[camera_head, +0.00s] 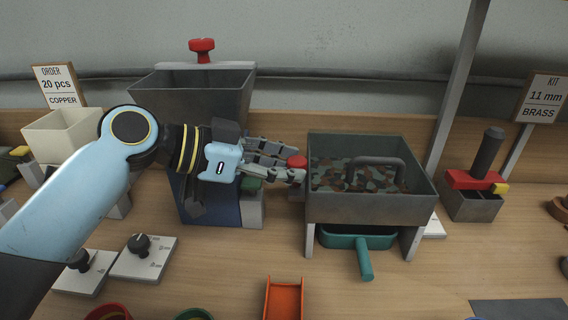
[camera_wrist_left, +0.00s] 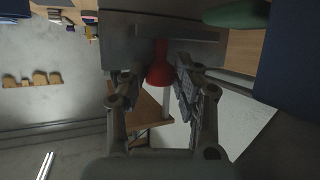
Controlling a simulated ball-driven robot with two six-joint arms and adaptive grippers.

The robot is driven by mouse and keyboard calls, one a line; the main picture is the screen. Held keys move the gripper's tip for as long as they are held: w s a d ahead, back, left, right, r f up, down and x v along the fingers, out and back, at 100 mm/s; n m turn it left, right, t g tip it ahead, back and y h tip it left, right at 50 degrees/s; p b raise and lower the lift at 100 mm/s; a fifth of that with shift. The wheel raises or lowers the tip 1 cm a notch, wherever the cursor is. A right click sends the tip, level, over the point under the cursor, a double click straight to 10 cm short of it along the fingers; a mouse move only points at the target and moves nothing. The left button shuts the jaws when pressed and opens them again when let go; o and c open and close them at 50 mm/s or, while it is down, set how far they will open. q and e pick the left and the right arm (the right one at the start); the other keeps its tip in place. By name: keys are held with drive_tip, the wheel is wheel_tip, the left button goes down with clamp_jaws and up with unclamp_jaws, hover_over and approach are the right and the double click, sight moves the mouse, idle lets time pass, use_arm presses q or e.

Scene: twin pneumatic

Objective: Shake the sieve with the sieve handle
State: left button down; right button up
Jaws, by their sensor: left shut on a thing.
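The sieve (camera_head: 370,207) is a grey open box on legs, holding a layer of mixed brown and green pieces. A red-tipped handle (camera_head: 297,161) sits at its left side, and the red tip also shows in the left wrist view (camera_wrist_left: 159,66). My left gripper (camera_head: 290,172) reaches in from the left and is shut on this handle, with a finger on either side of it. The fingers hide part of its stem. A dark arched bar (camera_head: 378,162) stands over the pieces inside the box. My right gripper is not in view.
A teal tray with a handle (camera_head: 365,262) sits under the sieve. A grey hopper with a red knob (camera_head: 202,46) stands behind my left arm. An orange chute (camera_head: 284,300) lies in front. A red-topped press (camera_head: 474,180) stands right. Dial plates (camera_head: 145,262) lie front left.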

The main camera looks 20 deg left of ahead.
use_arm(q)
drive_tip(key=s+d, duration=0.2)
drive_tip(key=s, duration=0.4)
drive_tip(key=shift+s, duration=0.15)
drive_tip(key=c, duration=1.2)
unclamp_jaws()
drive_tip(key=shift+a, duration=0.1)
drive_tip(key=shift+c, duration=0.2)
drive_tip(key=v, duration=1.2)
